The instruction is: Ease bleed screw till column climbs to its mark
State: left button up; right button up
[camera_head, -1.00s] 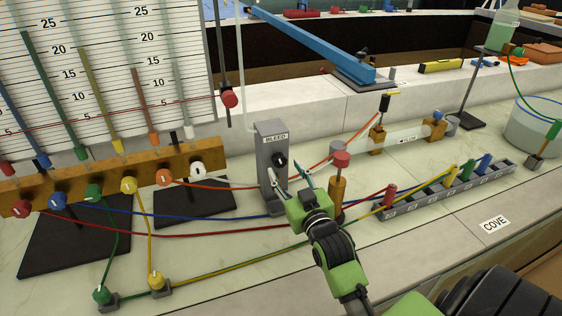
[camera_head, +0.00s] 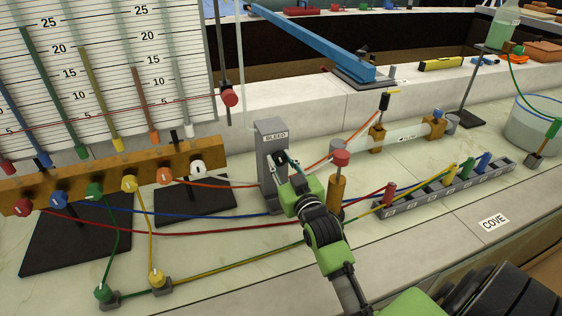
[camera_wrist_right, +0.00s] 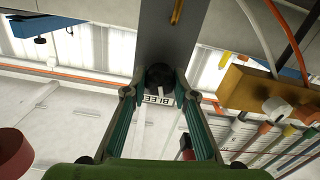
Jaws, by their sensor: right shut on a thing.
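The grey post (camera_head: 270,185) labelled BLEED stands on the bench in the middle of the head view. Its black bleed screw knob (camera_head: 279,157) faces my right gripper (camera_head: 284,164). In the right wrist view the knob (camera_wrist_right: 160,76) sits between the fingertips, which are closed on it from both sides. To the left is a lined scale board (camera_head: 105,60) with coloured columns: blue, green (camera_head: 55,95), yellow (camera_head: 102,100) and orange (camera_head: 145,107). A red thread crosses the board low down, toward a red knob (camera_head: 229,97). Which column the screw feeds is unclear. My left gripper is out of view.
A red-capped brass post (camera_head: 340,159) stands close right of my right gripper. Coloured hoses run across the bench to a grey rack (camera_head: 447,190). A wooden valve block (camera_head: 110,175) is at left. A clear tube on brass mounts (camera_head: 408,137) lies behind.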

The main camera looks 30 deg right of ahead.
jog(key=m+p, duration=0.2)
jog(key=shift+r+m+p, duration=0.25)
jog(key=shift+m+p, duration=0.05)
jog(key=shift+f+m, duration=0.1)
jog(key=shift+m, duration=0.5)
jog(key=shift+f, duration=0.1)
jog(key=o, duration=1.1)
jog(key=shift+s, duration=0.1)
jog(key=shift+s+a+f, duration=0.1)
jog(key=shift+s, duration=0.2)
jog(key=v, duration=1.1)
jog(key=shift+s+a, duration=0.1)
